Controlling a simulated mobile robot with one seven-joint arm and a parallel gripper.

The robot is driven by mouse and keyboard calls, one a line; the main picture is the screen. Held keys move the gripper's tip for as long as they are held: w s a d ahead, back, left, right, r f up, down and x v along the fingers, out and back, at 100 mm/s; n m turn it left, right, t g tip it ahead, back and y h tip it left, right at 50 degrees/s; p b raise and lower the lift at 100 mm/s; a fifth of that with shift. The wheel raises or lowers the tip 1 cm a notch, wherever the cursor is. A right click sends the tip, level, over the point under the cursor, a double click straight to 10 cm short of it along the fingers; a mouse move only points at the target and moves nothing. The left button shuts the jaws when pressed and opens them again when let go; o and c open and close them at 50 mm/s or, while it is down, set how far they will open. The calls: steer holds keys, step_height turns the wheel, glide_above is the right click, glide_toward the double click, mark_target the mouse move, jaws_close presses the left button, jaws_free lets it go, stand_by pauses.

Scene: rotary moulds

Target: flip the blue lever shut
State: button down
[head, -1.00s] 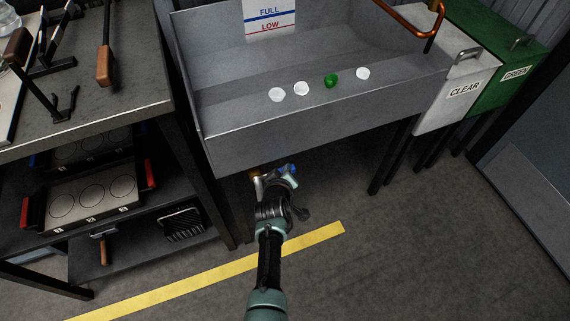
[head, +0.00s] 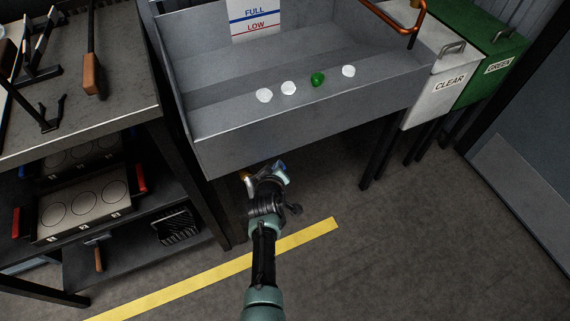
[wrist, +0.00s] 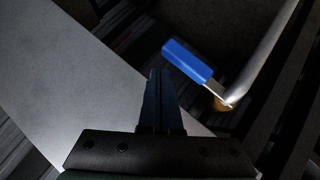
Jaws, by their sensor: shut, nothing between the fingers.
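The blue lever (wrist: 187,61) shows in the wrist view as a blue grip on a thin metal stem. The stem runs down right to a brass fitting (wrist: 222,104) on a pale metal pipe (wrist: 268,58). My gripper (wrist: 160,74) is shut and empty, with its fingertips just left of and below the blue grip in the picture. I cannot tell whether they touch it. In the head view my gripper (head: 268,170) is below the front edge of the grey trough, and a small blue bit shows beside it, mostly hidden.
The grey trough (head: 300,125) overhangs my gripper; several white and green pieces lie in it. A shelf unit (head: 110,130) with moulds stands at the left. The CLEAR bin (head: 440,85) and GREEN bin (head: 492,70) stand at the right. The floor in front is open.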

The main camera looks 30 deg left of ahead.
steer(key=s+d+r+p, duration=0.4)
steer(key=d+r+p, duration=0.1)
steer(key=r, duration=0.4)
steer(key=shift+s+d+r+p, duration=0.2)
steer(key=shift+d+r+p, duration=0.05)
steer(key=shift+p, duration=0.65)
